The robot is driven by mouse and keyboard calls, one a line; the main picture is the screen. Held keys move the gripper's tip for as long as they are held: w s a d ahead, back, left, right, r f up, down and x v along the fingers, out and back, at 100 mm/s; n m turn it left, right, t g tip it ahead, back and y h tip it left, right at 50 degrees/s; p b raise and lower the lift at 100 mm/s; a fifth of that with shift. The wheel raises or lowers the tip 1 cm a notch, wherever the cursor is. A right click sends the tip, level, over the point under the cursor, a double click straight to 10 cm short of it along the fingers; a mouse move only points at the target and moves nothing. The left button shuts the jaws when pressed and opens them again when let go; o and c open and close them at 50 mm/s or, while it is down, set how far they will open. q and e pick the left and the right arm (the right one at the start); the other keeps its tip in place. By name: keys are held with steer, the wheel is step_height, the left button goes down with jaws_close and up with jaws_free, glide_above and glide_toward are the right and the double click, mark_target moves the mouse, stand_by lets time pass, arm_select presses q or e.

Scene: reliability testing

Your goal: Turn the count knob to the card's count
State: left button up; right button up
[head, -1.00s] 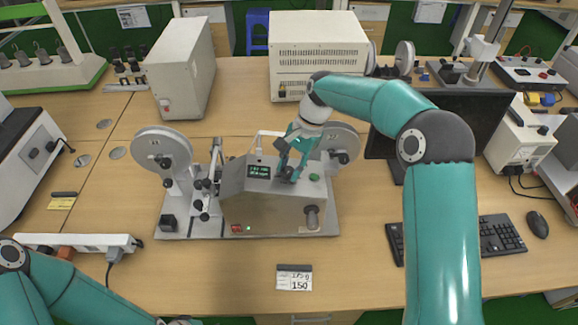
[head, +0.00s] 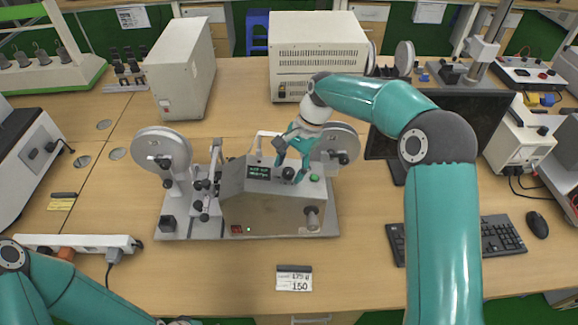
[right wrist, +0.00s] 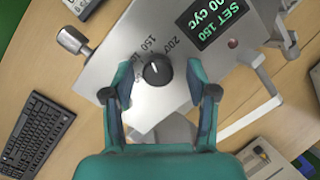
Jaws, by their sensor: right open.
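The count knob (right wrist: 157,72) is round and black on the sloped top of the grey tester (head: 267,208). Its white pointer mark points about at the printed 150 in the right wrist view. In the head view the knob (head: 288,173) shows just under my right gripper (head: 290,158). That gripper is open, with one finger on each side of the knob and apart from it. The green display (right wrist: 208,22) reads SET 150. The card (head: 293,279) on the table shows a large 150. My left arm runs out at the bottom left; its gripper is out of view.
Reels (head: 162,152) flank the tester. A monitor (head: 447,122), keyboard (head: 502,235) and mouse (head: 537,225) stand to the right. The table around the card is clear.

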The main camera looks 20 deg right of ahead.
steer(key=shift+r, duration=0.1)
steer(key=v, duration=1.1)
steer(key=shift+d+r, duration=0.15)
steer(key=shift+r, duration=0.2)
